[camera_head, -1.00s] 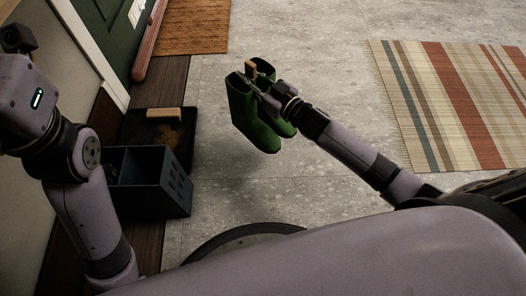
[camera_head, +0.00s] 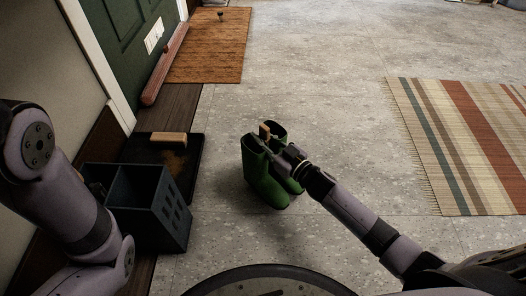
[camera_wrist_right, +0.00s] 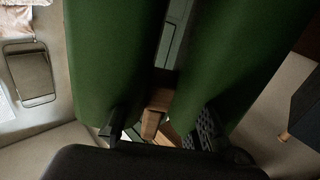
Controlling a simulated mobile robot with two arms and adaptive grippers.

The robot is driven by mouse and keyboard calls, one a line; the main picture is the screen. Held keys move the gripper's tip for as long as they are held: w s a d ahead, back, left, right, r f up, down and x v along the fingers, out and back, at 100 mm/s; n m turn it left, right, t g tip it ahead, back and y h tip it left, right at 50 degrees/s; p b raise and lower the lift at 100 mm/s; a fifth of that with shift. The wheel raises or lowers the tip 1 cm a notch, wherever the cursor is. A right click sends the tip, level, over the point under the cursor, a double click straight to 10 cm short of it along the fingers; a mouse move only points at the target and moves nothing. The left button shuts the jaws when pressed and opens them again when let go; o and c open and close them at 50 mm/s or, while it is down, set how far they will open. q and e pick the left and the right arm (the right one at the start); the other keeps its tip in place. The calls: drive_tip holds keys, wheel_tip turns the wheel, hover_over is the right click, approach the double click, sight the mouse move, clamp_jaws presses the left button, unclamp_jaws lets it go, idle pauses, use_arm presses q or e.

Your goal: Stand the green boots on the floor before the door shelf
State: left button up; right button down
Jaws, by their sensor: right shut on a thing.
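The pair of green boots (camera_head: 262,175) hangs upright, side by side, at the end of my right arm over the grey floor. I cannot tell whether the soles touch the floor. My right gripper (camera_head: 276,148) is shut at the boot tops, where a tan wooden piece (camera_head: 265,131) sits between the shafts. In the right wrist view the shafts (camera_wrist_right: 112,60) fill much of the picture, with the wooden piece (camera_wrist_right: 157,108) between them. My left arm shows at the left edge, its gripper out of view.
A dark slotted crate (camera_head: 176,212) and a black tray (camera_head: 190,150) with a wooden-backed brush (camera_head: 169,139) lie left of the boots. The green door (camera_head: 115,38) and brown doormat (camera_head: 207,52) are beyond. A striped rug (camera_head: 455,140) lies right. Floor around the boots is clear.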

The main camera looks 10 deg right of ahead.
wheel_tip(320, 180, down, 4)
drive_tip(key=b, duration=0.2)
drive_tip(key=shift+r+b, duration=0.1)
drive_tip(key=shift+b, duration=0.3)
drive_tip(key=c, duration=1.3)
unclamp_jaws()
drive_tip(key=shift+c, duration=0.2)
